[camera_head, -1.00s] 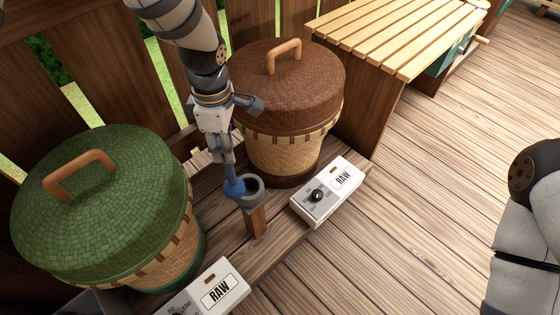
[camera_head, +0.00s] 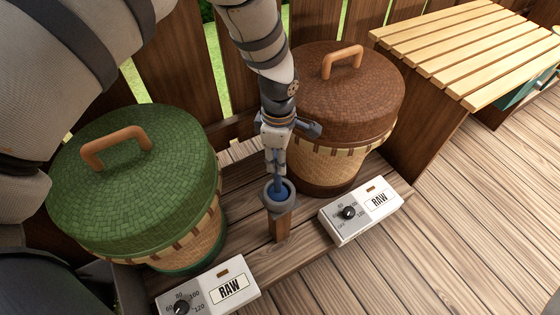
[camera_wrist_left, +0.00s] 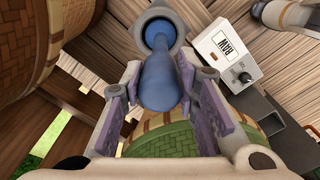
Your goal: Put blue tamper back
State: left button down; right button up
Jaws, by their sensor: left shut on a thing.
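The blue tamper (camera_head: 277,188) is held by my left gripper (camera_head: 275,172), which is shut on it. Its lower end shows within the opening of a grey round holder (camera_head: 268,203) on a wooden post. In the left wrist view the tamper (camera_wrist_left: 165,82) lies between the fingers, and its far end is inside the outline of the grey holder ring (camera_wrist_left: 142,24). How deep it sits in the ring is hard to tell. My right gripper is not in view.
A green-lidded basket (camera_head: 140,180) stands left of the post, a brown-lidded basket (camera_head: 345,95) behind it to the right. Two white RAW dial boxes, one right (camera_head: 362,210) and one front left (camera_head: 215,290), flank it. A slatted bench (camera_head: 470,50) stands far right.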

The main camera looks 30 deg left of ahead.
pick_arm(q)
jog(key=shift+f, duration=0.5)
jog(key=shift+f, duration=0.15)
jog(key=c, duration=1.2)
grip_release()
jog(key=shift+c, duration=0.2)
